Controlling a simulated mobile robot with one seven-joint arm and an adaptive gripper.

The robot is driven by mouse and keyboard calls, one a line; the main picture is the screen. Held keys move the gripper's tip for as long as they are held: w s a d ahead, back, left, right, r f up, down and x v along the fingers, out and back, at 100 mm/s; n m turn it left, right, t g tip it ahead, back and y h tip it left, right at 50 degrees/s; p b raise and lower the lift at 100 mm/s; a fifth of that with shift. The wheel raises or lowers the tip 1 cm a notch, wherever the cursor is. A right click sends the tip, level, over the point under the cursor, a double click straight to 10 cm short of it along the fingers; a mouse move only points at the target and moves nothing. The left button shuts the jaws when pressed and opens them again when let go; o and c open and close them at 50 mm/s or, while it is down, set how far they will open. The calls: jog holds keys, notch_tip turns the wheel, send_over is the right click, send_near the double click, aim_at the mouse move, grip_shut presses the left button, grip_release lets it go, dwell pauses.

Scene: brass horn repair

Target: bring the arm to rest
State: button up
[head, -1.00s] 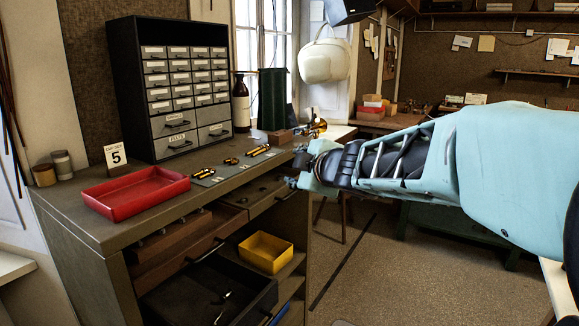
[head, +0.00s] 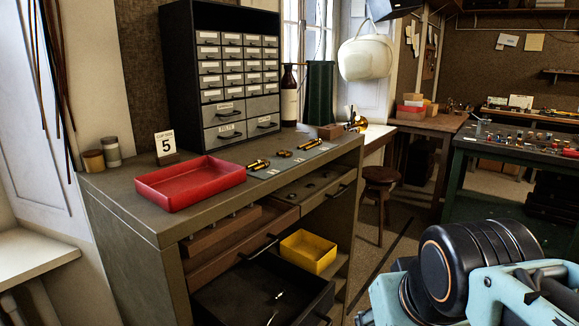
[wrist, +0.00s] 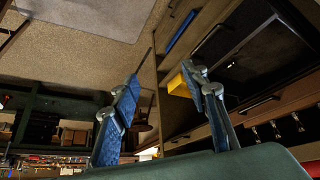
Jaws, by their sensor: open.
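My gripper (wrist: 168,104) shows in the wrist view, with its two blue-padded fingers spread apart and nothing between them. Beyond the fingers are the floor and the front of the workbench with its open drawers. In the head view only part of my pale blue and black arm shows at the lower right, in front of the bench. My fingers are outside that view.
The workbench (head: 150,221) holds a red tray (head: 190,182), brass parts and a drawer cabinet. Its drawers stand open, with a yellow bin (head: 308,251) below. A stool (head: 381,180) and green table (head: 500,144) stand behind. Some floor between is clear.

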notch_tip(320, 180, up, 17)
jog(key=s+a+p, duration=0.2)
jog(key=p, duration=1.6)
jog(key=shift+s+f+m+g, duration=0.15)
jog(key=shift+s+m+g, duration=0.15)
jog(key=shift+g, duration=0.1)
jog(key=shift+w, duration=0.1)
jog(key=shift+c, duration=0.6)
